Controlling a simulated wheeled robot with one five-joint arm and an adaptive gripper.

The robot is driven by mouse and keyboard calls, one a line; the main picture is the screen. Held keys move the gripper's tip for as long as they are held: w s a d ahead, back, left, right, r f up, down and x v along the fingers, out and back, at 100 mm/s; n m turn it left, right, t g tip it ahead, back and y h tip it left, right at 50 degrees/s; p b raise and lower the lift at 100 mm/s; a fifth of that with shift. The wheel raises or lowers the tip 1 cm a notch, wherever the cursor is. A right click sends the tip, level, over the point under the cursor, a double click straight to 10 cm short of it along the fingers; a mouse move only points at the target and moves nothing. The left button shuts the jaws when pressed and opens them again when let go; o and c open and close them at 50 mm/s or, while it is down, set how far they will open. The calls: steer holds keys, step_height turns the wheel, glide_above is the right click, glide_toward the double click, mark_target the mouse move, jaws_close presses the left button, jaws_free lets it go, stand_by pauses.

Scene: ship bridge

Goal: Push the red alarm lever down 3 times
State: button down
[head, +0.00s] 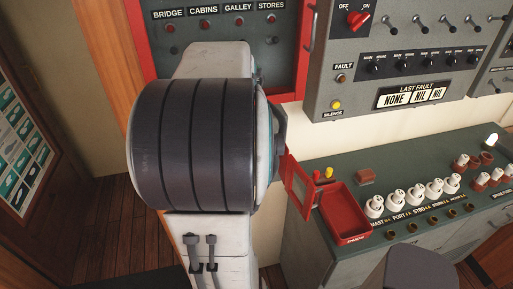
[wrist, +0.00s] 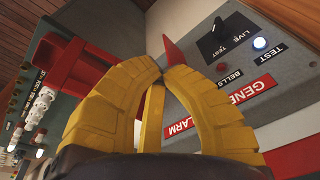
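In the wrist view a red lever-like piece (wrist: 173,52) rises from the grey alarm panel (wrist: 192,48), just beyond my fingertips. The panel carries a red label reading in part "GENE… ALARM" (wrist: 235,103). My gripper (wrist: 161,75) has yellow fingers that meet at the tips, with nothing seen between them. The lower part of the lever is hidden behind the fingers, and I cannot tell whether they touch it. In the head view my arm hides the gripper and the lever.
A live/test switch (wrist: 218,40) and a lit button (wrist: 260,43) are on the alarm panel. A red open tray (head: 345,213) and white plugs (head: 395,204) stand on the green console (head: 345,160). A grey fault panel (head: 400,60) hangs above the console.

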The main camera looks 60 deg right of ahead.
steer(key=s+d+r+m, duration=0.4)
steer(key=s+d+m, duration=0.1)
steer(key=d+m, duration=0.4)
steer(key=shift+s+d+r+m+p, duration=0.15)
steer(key=shift+s+d+m+p, duration=0.2)
steer(key=shift+m, duration=0.25)
steer(key=shift+f, duration=0.2)
